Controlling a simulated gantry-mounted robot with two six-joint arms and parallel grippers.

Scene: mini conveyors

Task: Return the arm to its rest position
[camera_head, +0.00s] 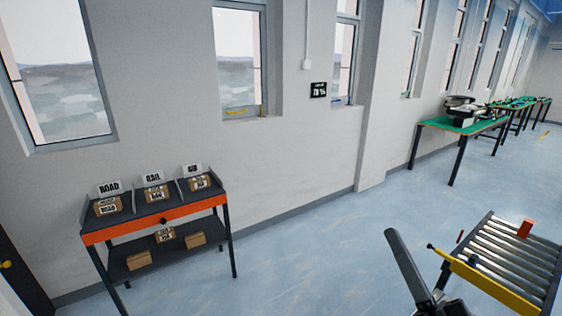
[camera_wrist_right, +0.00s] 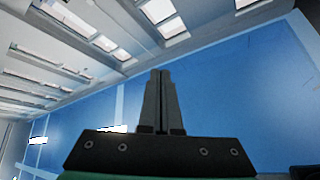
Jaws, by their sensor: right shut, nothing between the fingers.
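My right gripper (camera_wrist_right: 160,74) shows in the right wrist view with its two dark fingers together and nothing between them. In the head view a dark grey part of my right arm (camera_head: 408,265) rises from the bottom edge, just left of the roller conveyor (camera_head: 505,262). It appears apart from the conveyor, though the exact gap cannot be told. My left gripper is in neither view.
At left stands a dark shelf unit (camera_head: 160,218) with an orange front and several brown boxes, labelled road, rail and another word. Green-topped tables (camera_head: 485,127) stand along the wall. The middle floor is clear.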

